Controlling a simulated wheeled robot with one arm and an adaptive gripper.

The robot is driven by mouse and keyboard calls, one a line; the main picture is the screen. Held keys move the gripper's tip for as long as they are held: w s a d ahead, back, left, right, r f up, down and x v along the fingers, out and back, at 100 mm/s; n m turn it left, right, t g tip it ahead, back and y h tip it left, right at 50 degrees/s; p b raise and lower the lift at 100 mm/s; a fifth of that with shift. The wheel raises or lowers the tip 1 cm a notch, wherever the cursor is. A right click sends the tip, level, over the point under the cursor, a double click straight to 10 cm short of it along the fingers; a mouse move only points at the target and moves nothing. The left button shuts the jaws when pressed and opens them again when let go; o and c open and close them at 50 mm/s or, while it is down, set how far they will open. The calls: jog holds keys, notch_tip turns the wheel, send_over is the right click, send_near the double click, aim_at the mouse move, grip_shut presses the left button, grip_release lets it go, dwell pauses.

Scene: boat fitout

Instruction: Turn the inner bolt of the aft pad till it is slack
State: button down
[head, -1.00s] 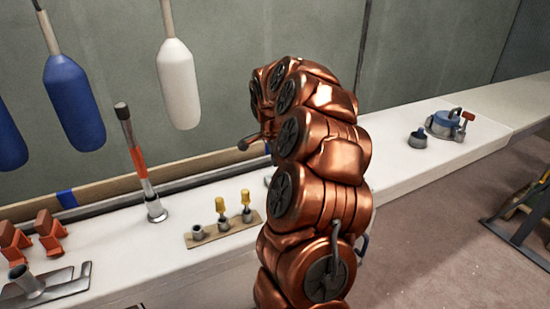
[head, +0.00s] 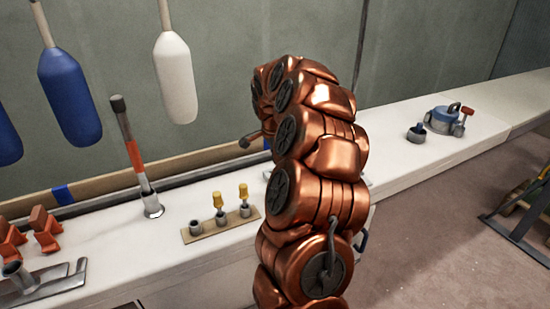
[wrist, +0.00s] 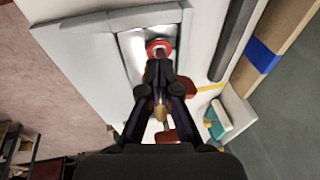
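In the wrist view a bright metal plate (wrist: 136,52) sits in a pale grey recessed frame. A red ring with a pale centre (wrist: 159,46) is on it, just beyond my gripper (wrist: 159,70). I cannot tell whether this is the aft pad's inner bolt. My fingertips are close together and pointed at the ring; whether they touch it or hold anything is unclear. A small brass-coloured piece (wrist: 160,113) and red parts (wrist: 187,87) show between and beside the fingers. In the head view my own copper arm hides the gripper and the work spot.
A white bench (head: 110,245) carries a strip with yellow-topped pieces (head: 222,225), an orange-banded upright tool (head: 135,150), orange clamps (head: 45,228) and a blue-grey device (head: 442,120). Blue (head: 70,95) and white (head: 177,80) fenders hang behind. A trestle (head: 525,215) stands at right.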

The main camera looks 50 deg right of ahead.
jog(key=shift+s+d, duration=0.4)
jog(key=shift+d, duration=0.1)
jog(key=shift+w+a+b, duration=0.1)
jog(key=shift+b, duration=0.2)
jog(key=a+b+v, duration=0.1)
jog(key=v, duration=0.5)
jog(key=shift+w, duration=0.6)
dwell(0.3)
jog(key=shift+r, duration=0.1)
dwell(0.4)
